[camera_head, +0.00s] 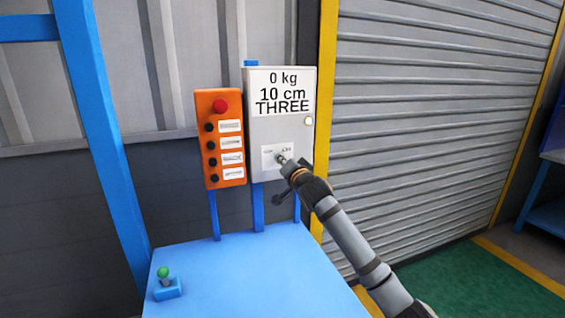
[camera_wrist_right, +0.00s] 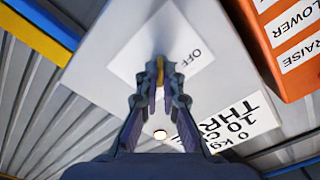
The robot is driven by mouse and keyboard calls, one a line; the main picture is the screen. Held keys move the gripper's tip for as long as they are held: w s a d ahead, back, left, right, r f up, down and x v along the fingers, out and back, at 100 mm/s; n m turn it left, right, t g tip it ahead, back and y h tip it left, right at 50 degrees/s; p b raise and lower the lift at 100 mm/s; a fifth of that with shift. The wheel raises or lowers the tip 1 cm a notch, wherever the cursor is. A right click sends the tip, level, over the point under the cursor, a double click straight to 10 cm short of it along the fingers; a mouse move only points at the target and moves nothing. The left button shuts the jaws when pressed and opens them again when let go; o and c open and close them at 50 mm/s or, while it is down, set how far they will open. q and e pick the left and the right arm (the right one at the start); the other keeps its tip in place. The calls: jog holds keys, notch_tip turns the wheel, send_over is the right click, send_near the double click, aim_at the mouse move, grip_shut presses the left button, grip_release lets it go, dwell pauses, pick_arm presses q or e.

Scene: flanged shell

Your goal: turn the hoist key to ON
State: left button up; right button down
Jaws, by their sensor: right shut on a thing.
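The hoist key (camera_wrist_right: 160,66) shows yellowish between the fingertips in the right wrist view, in the middle of a white label plate (camera_wrist_right: 186,40) that reads OFF on one side. The plate sits low on the grey control box (camera_head: 288,132). My right gripper (camera_head: 284,160) reaches the plate from the lower right in the head view. In the wrist view my right gripper (camera_wrist_right: 160,72) is shut on the key. The fingers hide most of the key, and I cannot tell its exact angle. My left gripper is not in view.
The box display reads 0 kg, 10 cm, THREE. An orange button panel (camera_head: 220,140) with a red knob stands just left of the box. A blue table (camera_head: 240,275) lies below, with a green-knobbed switch (camera_head: 166,288) at its left. A roller shutter (camera_head: 430,120) is at right.

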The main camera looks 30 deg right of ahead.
jog(key=c, duration=1.5)
grip_release()
jog(key=shift+v, duration=3.75)
